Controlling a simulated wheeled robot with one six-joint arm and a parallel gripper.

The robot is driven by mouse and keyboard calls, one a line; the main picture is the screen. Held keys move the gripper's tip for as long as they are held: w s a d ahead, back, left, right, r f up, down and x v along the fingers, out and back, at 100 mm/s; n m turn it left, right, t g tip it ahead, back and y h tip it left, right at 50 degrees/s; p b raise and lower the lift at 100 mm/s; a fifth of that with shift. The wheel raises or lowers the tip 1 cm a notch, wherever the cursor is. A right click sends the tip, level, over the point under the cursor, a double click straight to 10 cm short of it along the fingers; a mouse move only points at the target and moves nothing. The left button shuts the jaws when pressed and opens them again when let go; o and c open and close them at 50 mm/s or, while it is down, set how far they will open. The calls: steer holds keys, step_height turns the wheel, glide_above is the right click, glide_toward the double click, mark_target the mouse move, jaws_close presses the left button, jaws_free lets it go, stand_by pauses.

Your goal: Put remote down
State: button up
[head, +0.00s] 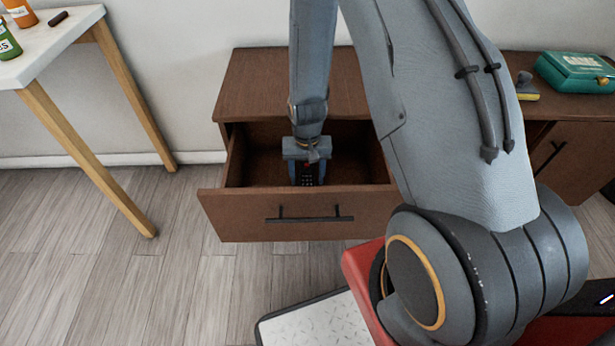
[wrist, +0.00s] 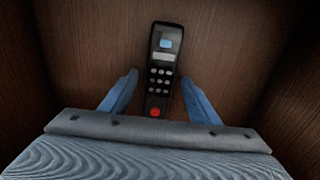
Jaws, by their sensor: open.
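The remote (wrist: 162,65) is black with light buttons, a small screen and a red button. It lies on the brown wooden floor of the open drawer (head: 300,215). In the head view the remote (head: 307,174) shows just below my gripper (head: 306,180). My gripper (wrist: 160,95) reaches down into the drawer with its two blue-grey fingers open, one on each side of the remote's lower end. In the wrist view there are gaps between the fingers and the remote. The remote's near tip is close to the gripper body.
The drawer belongs to a brown cabinet (head: 250,85), and its walls surround my gripper. A white table (head: 52,45) with bottles stands at the left. A green case (head: 577,72) and a small yellow-grey object (head: 526,88) sit on the right cabinet. Floor at lower left is clear.

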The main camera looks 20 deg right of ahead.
step_height(320, 180, up, 12)
steer(key=p, duration=0.2)
step_height(320, 180, up, 16)
steer(key=n, duration=0.3)
glide_above(307, 181)
steer(key=s+a, duration=0.6)
steer(key=s, duration=0.2)
steer(key=s+a+r+n, duration=0.3)
steer(key=s+r, duration=0.5)
steer(key=s, duration=0.4)
steer(key=shift+s+a+r+y, duration=0.15)
steer(key=shift+r+y, duration=0.15)
steer(key=shift+r, duration=0.05)
steer(key=d+r+m+p, duration=0.2)
steer(key=d+r+p, duration=0.6)
steer(key=p, duration=0.7)
steer(key=shift+d+r+p, duration=0.15)
steer(key=shift+d+p, duration=0.1)
steer(key=shift+p, duration=0.05)
